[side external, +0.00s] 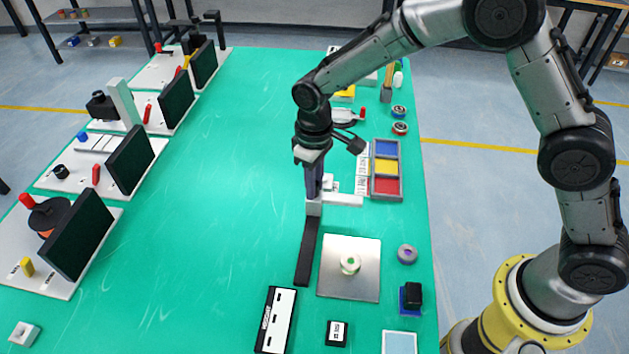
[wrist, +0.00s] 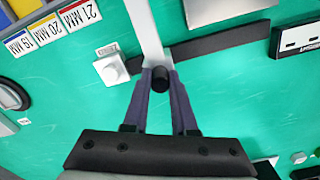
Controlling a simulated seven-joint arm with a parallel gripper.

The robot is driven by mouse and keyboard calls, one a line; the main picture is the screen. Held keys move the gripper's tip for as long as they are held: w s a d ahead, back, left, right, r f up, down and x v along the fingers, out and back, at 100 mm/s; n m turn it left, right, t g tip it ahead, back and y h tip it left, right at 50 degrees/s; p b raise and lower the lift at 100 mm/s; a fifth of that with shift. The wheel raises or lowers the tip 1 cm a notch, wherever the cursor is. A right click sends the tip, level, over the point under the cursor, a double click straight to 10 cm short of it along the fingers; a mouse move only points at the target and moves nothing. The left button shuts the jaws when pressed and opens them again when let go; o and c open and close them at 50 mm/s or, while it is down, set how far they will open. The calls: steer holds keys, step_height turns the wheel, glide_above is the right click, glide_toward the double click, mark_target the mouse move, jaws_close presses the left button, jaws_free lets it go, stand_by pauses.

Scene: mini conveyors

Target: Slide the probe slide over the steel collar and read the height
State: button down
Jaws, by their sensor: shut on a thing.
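The probe slide (side external: 345,199) is a pale block with a bar reaching right, at the far end of a black rail (side external: 307,252). In the wrist view, the pale bar (wrist: 147,30) crosses the rail (wrist: 215,47). My gripper (side external: 314,194) is shut on a black knob (wrist: 160,80) at the slide; the fingers hide part of it. A pale ring (side external: 350,263) with a green middle sits on a steel plate (side external: 330,287), nearer than the bar. A grey ring (side external: 407,254) lies right of the plate. I cannot tell which ring is the steel collar.
A tray (side external: 400,172) with blue, yellow and red compartments stands behind right; labels (wrist: 50,28) beside it read 21, 20 and 19 MM. A black-and-white panel (side external: 276,320) and a small black display (side external: 337,333) lie in front. The green mat left of the rail is clear.

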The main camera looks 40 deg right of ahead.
steer(key=s+a, duration=0.9)
steer(key=shift+s+a, duration=0.1)
steer(key=shift+a, duration=0.1)
steer(key=c, duration=0.7)
jaws_free()
steer(key=shift+r, duration=0.1)
steer(key=shift+r, duration=0.35)
step_height(320, 180, up, 13)
steer(key=shift+d, duration=0.1)
